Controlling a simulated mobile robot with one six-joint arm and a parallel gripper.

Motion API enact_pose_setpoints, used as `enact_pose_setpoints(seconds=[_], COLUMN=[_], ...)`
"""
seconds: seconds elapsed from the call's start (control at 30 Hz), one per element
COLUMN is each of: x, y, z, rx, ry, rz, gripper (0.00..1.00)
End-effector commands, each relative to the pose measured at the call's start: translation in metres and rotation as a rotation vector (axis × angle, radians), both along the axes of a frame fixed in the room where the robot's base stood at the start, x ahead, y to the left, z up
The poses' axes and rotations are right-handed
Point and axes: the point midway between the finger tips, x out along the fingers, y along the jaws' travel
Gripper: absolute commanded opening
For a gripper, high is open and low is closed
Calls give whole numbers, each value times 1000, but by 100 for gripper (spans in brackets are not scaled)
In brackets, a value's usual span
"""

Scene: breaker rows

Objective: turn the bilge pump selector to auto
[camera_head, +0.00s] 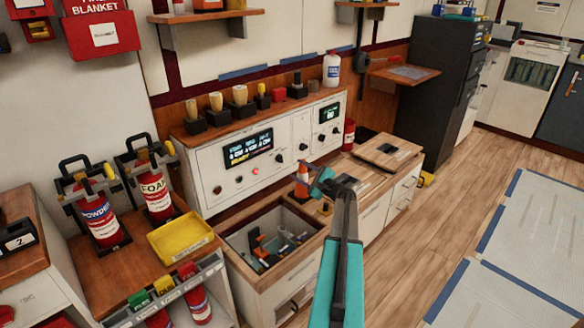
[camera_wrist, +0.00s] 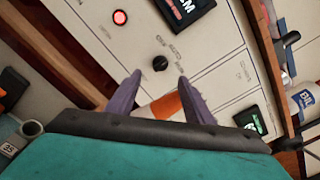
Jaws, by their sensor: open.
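A small black rotary knob (camera_wrist: 160,63) sits on the white panel in the wrist view, with small printed labels around it. One label may read AUTO, but the print is too small to be sure. Which way the knob points cannot be told. It appears to be the dark knob (camera_head: 279,159) below and right of the large display in the head view. My gripper (camera_wrist: 159,76) is open, with its two purple fingers apart and the knob seen between their tips. In the head view my gripper (camera_head: 318,180) is in front of the panel, apparently apart from it.
A red lit button (camera_wrist: 120,17) and a dark display (camera_wrist: 190,12) are near the knob. An orange cone (camera_head: 302,181) stands close to my gripper. An open bin (camera_head: 270,236) and a yellow tray (camera_head: 181,237) lie below the panel.

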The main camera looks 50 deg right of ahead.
Motion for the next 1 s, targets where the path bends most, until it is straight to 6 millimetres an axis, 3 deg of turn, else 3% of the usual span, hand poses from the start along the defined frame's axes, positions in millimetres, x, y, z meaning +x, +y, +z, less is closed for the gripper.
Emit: enact_pose_setpoints(seconds=[0.1,0.33,1.0], x=[-21,-43,-47], y=[1,2,2], z=[0,-1,0], rx=[0,0,0], ry=[1,1,1], rz=[-4,-3,-1], gripper=[47,47,47])
